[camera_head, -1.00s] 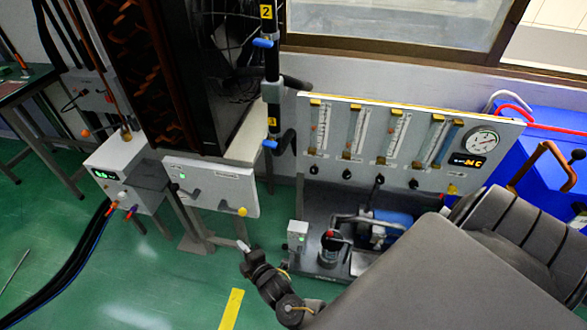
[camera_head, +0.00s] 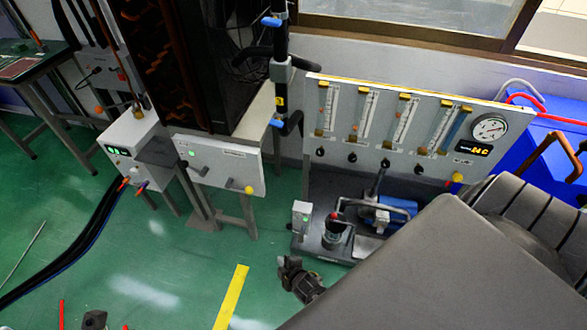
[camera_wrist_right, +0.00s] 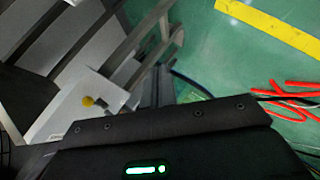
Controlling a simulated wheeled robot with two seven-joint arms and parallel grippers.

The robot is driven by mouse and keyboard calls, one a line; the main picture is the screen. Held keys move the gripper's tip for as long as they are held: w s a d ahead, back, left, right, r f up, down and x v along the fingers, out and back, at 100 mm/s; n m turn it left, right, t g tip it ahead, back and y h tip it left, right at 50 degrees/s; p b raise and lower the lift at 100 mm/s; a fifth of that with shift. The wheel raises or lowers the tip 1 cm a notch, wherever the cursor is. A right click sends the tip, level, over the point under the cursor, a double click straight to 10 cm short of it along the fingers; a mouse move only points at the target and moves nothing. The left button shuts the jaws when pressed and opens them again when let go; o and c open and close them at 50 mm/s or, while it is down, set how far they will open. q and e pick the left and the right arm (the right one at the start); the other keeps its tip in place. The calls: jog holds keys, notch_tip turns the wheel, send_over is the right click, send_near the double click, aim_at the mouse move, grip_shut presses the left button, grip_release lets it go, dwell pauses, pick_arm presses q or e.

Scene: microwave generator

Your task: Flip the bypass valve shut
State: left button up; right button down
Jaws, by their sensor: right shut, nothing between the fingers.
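Two blue-handled valves stand on the black vertical pipe in the head view, an upper one (camera_head: 271,22) and a lower one (camera_head: 277,123). A white panel (camera_head: 215,164) with grey levers and a yellow knob (camera_head: 249,190) is left of the pipe; a yellow knob also shows in the wrist view (camera_wrist_right: 88,101). No readable label tells me which is the bypass valve. My right gripper (camera_head: 288,266) is low in the head view, shut and empty, apart from the panel and valves. My left gripper is not clearly seen.
A flowmeter board (camera_head: 385,125) with a gauge stands on the right, above a pump base (camera_head: 330,245). A white box (camera_head: 130,150) with hoses is on the left. Green floor with a yellow stripe (camera_head: 231,297) lies open in front.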

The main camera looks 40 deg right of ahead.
jog(key=shift+m+g, duration=0.6)
jog(key=shift+g, duration=0.1)
jog(key=shift+s+d+f, duration=0.2)
jog(key=shift+s+f, duration=0.35)
jog(key=shift+s, duration=0.15)
jog(key=shift+s+d+f, duration=0.25)
jog(key=shift+s+f, duration=0.35)
jog(key=shift+s, duration=0.1)
jog(key=shift+s+d+f, duration=0.2)
jog(key=shift+s+f, duration=0.35)
jog(key=shift+s, duration=0.15)
